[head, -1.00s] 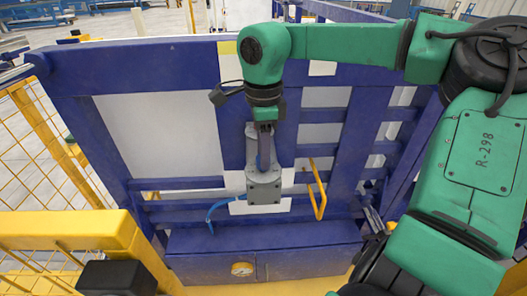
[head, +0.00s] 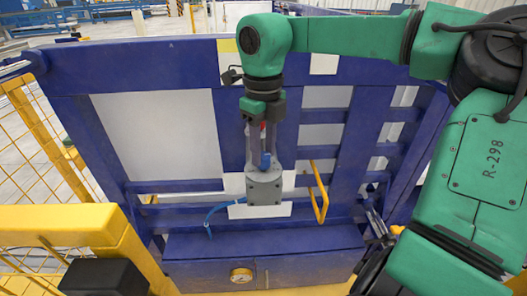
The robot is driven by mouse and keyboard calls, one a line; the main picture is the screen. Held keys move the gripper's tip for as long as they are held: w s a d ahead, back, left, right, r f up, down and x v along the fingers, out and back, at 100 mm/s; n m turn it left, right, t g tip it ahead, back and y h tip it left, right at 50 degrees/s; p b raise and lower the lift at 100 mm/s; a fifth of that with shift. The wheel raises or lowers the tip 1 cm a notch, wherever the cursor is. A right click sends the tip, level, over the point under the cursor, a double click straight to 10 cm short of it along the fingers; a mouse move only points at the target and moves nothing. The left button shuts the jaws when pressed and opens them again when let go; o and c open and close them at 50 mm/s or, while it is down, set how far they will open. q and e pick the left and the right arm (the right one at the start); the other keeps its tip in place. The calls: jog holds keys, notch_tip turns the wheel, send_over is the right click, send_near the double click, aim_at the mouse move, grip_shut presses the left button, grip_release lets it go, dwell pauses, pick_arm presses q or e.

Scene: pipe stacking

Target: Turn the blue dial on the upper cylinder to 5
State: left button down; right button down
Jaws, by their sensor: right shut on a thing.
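The blue dial (head: 265,161) sits on top of the grey cylinder (head: 264,188), which is mounted on the blue frame in the middle of the head view. My right gripper (head: 264,158) reaches down from above, its two grey fingers on either side of the dial, shut on it. The fingers hide part of the dial, and its numbers and pointer are too small to read. A small red and white part shows between the fingers higher up. My left gripper is not in view.
A round gauge (head: 241,275) is on the blue box below. Yellow fencing (head: 40,140) is at the left.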

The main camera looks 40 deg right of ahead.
aim_at(263, 155)
jog(key=shift+w+m+b, duration=0.1)
jog(key=shift+m+b, duration=0.25)
jog(key=shift+m, duration=1.55)
jog(key=shift+r, duration=0.1)
jog(key=c, duration=0.5)
grip_release()
notch_tip(263, 155, up, 14)
jog(key=p, duration=0.1)
jog(key=shift+r, duration=0.2)
